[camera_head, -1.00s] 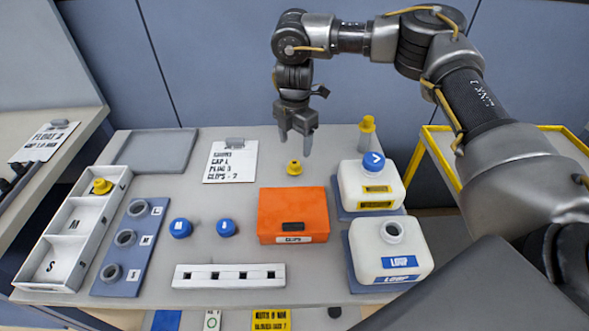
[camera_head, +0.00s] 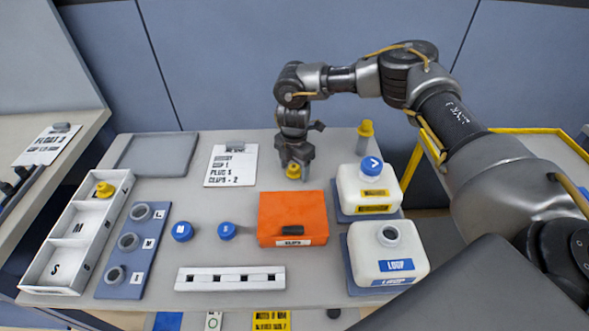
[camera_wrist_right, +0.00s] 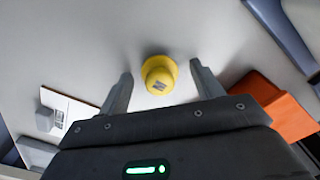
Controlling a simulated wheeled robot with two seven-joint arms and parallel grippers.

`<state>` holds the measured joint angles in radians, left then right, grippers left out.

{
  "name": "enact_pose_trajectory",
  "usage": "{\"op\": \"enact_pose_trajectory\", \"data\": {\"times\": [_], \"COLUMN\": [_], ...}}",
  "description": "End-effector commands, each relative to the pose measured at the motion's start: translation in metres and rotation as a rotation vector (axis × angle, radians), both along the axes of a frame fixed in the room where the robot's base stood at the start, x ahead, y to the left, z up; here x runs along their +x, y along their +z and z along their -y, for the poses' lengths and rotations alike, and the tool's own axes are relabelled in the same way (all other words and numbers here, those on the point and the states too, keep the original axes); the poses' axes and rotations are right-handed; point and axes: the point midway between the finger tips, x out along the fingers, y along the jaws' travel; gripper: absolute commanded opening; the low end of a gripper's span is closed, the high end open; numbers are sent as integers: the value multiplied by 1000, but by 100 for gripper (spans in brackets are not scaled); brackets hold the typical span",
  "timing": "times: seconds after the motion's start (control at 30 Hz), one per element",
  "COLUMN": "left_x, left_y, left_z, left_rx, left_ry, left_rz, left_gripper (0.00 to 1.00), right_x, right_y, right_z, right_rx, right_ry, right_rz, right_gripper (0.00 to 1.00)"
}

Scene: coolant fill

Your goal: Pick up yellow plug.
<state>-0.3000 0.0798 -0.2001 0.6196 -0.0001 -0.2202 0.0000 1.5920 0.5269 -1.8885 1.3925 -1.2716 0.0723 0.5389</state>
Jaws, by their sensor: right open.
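A yellow plug (camera_head: 293,171) stands on the table behind the orange box. In the right wrist view the plug (camera_wrist_right: 159,75) is round with a dark mark on top and lies between and slightly beyond the fingertips. My right gripper (camera_head: 295,168) is open and low over the plug, one finger on each side. In the wrist view the fingers (camera_wrist_right: 161,80) are apart and do not touch it. Another yellow plug (camera_head: 105,189) sits in the top compartment of the white tray at the left. My left gripper is not in view.
An orange box (camera_head: 291,212) stands just in front of the plug, with a clipboard (camera_head: 231,166) to its left. White jugs (camera_head: 352,190) and a yellow-topped bottle (camera_head: 365,130) are at the right. Two blue caps (camera_head: 182,231) lie left of the box. The table behind the plug is clear.

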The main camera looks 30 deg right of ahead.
Motion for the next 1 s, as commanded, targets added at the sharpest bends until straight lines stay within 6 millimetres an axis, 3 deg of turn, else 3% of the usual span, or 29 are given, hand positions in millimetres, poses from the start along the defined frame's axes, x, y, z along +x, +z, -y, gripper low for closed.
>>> {"op": "enact_pose_trajectory", "data": {"times": [0.13, 0.5, 0.83, 1.0], "left_x": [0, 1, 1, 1], "left_y": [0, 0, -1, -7], "left_z": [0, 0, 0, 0], "left_rx": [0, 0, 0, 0], "left_ry": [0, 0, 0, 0], "left_rz": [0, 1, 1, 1], "left_gripper": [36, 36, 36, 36], "right_x": [0, 0, 0, 1], "right_y": [0, 0, 1, 11], "right_z": [0, 0, 0, 0], "right_rx": [0, -1, -1, 1], "right_ry": [0, 0, 0, 1], "right_rz": [0, 0, 0, 3], "right_gripper": [64, 16, 16, 16]}}
